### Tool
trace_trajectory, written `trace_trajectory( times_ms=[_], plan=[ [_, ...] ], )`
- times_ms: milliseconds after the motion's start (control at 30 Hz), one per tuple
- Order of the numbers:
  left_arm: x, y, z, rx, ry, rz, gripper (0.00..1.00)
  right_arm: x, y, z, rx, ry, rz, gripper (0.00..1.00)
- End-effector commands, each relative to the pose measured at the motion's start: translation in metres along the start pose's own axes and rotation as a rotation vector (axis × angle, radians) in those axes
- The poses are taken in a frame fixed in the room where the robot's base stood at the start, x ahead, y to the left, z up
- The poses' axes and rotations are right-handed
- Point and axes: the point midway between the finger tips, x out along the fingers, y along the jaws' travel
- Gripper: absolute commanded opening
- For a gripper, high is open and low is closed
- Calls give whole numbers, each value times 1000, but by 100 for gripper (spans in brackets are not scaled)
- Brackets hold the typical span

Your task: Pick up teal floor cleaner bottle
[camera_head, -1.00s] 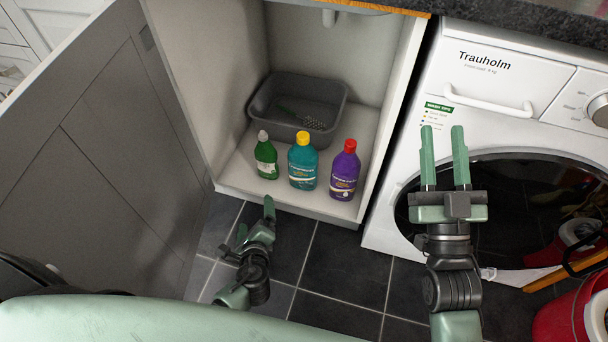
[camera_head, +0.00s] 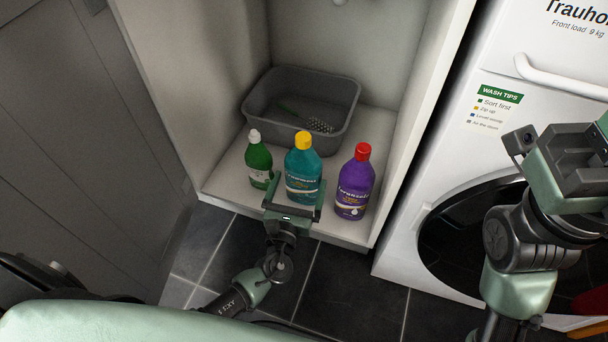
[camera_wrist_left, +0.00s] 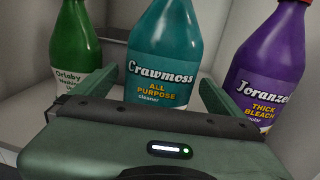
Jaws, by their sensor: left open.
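The teal bottle (camera_head: 304,172) with a yellow cap stands upright on the cabinet floor, between a green bottle and a purple one. In the left wrist view its label reads "Crawmoss All Purpose Cleaner" (camera_wrist_left: 163,62). My left gripper (camera_head: 297,194) is open in front of it, with one finger toward each side of its lower part. In the left wrist view the fingers (camera_wrist_left: 155,88) flank the bottle with a gap visible on both sides. My right gripper (camera_head: 572,165) is at the right edge, before the washing machine; its fingertips are not clearly shown.
The green bottle (camera_head: 259,162) and the purple bottle with a red cap (camera_head: 355,185) stand close on either side. A grey basin (camera_head: 342,108) holding a brush sits behind. The cabinet side wall (camera_head: 420,110) and washing machine (camera_head: 465,150) are to the right.

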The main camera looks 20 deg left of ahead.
Motion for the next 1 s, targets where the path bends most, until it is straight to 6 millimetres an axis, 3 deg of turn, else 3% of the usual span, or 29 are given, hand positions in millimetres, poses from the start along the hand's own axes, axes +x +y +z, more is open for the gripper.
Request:
trace_trajectory(
  times_ms=[267,567,867,1000],
  plan=[
    [40,-1,-1,-2,-2,2,100,6,-3,-8,-7,50,-19,36],
    [45,-1,0,-2,0,0,100,9,-4,-9,-8,53,-21,36],
    [44,-1,0,-1,0,0,17,9,-4,-9,-7,53,-21,36],
    [46,-1,4,-2,-8,1,16,9,-4,-9,-7,53,-21,36]
  ],
)
